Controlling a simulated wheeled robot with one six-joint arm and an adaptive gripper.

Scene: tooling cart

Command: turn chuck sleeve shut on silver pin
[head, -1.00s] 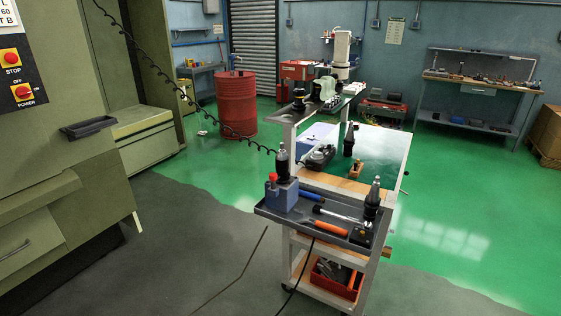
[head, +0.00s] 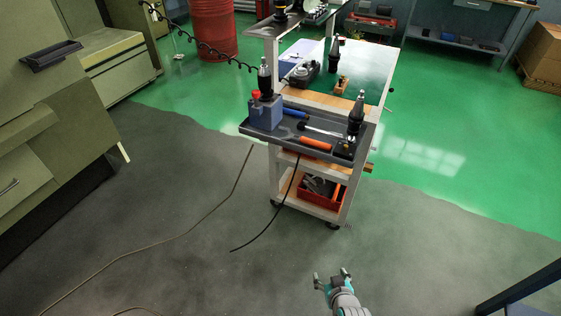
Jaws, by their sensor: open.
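In the head view my gripper (head: 332,278) is at the bottom, open and empty, above the grey floor and well short of the cart. A black tool holder with a silver tip (head: 265,84) stands upright in a blue-grey block (head: 265,112) on the left of the cart's top tray (head: 285,138). A second dark holder with a silver tip (head: 356,112) stands at the tray's right end. From here I cannot tell which holder has the chuck sleeve, or whether either silver tip is the pin.
A blue-handled tool (head: 295,112), an orange-handled tool (head: 315,143) and a silver rod tool lie on the tray. A red bin (head: 322,190) sits on the lower shelf. A green-topped bench (head: 350,80) stands behind. A dark cable (head: 290,200) runs along the floor.

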